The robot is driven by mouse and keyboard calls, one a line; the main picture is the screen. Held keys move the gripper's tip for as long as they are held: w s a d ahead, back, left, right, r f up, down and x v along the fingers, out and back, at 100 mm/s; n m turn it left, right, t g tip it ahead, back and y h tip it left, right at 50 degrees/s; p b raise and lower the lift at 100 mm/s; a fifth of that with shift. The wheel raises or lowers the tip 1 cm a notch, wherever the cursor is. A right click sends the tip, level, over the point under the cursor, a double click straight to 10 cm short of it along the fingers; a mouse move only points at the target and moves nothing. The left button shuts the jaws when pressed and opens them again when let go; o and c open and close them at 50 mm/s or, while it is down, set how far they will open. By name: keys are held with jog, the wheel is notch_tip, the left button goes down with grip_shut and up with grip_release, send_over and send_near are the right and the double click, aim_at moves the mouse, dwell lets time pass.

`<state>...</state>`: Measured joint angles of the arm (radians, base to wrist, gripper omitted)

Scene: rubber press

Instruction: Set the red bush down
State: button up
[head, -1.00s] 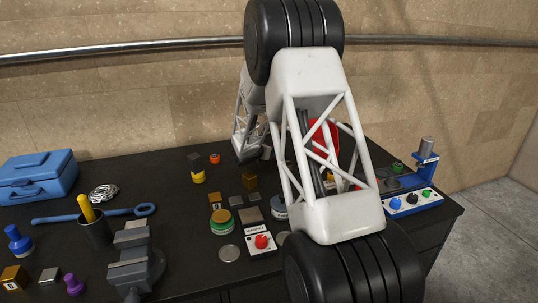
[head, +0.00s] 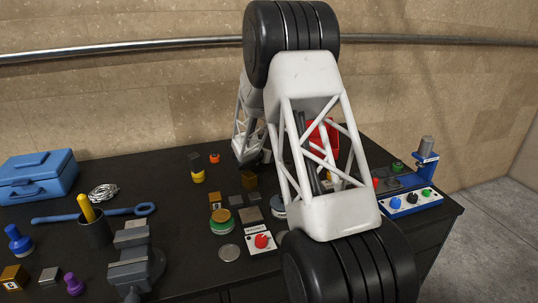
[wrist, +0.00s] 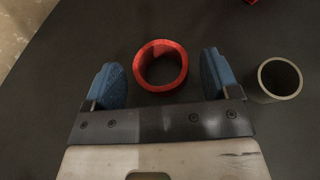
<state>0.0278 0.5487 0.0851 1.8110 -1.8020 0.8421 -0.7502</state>
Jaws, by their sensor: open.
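The red bush (wrist: 137,66) is a short hollow ring, seen in the wrist view from above with its open end up, against the dark tabletop. My gripper (wrist: 162,75) is open, with one blue finger pad on each side of the bush. A narrow gap shows between the bush and each pad, wider at the right. Whether the bush's base rests flat on the table is hard to tell from this angle. In the head view my arm hides much of the middle, and I cannot pick out the bush there.
A grey ring (wrist: 260,80) stands just right of the right finger. In the head view a red bin (head: 331,131) shows behind my arm, and a blue press (head: 428,165) stands at the right. A vise (head: 135,265) and blue toolbox (head: 38,178) are at the left.

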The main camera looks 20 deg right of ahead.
jog(key=shift+r, duration=0.2)
jog(key=shift+v, duration=6)
jog(key=s+d+r+m+g+y, duration=0.15)
jog(key=s+r+m, duration=0.3)
jog(key=s, duration=0.45)
jog(key=s+r+m+g, duration=0.2)
jog(key=s+r+m, duration=0.25)
jog(key=s, duration=0.55)
jog(key=s+d+r+m+g+y, duration=0.15)
jog(key=s+r+m, duration=0.3)
jog(key=s, duration=0.45)
jog(key=s+a+m+y, duration=0.2)
jog(key=s+a+m, duration=0.1)
jog(key=s, duration=0.7)
jog(key=s+a+r+m+y, duration=0.1)
jog(key=s+a+m+y, duration=0.2)
jog(key=s, duration=0.7)
jog(key=s+a+m+y, duration=0.2)
jog(key=s+m, duration=0.4)
jog(key=s, duration=0.5)
jog(key=shift+a+r+y, duration=0.2)
jog(key=shift+a+y, duration=0.1)
jog(key=shift+a, duration=0.35)
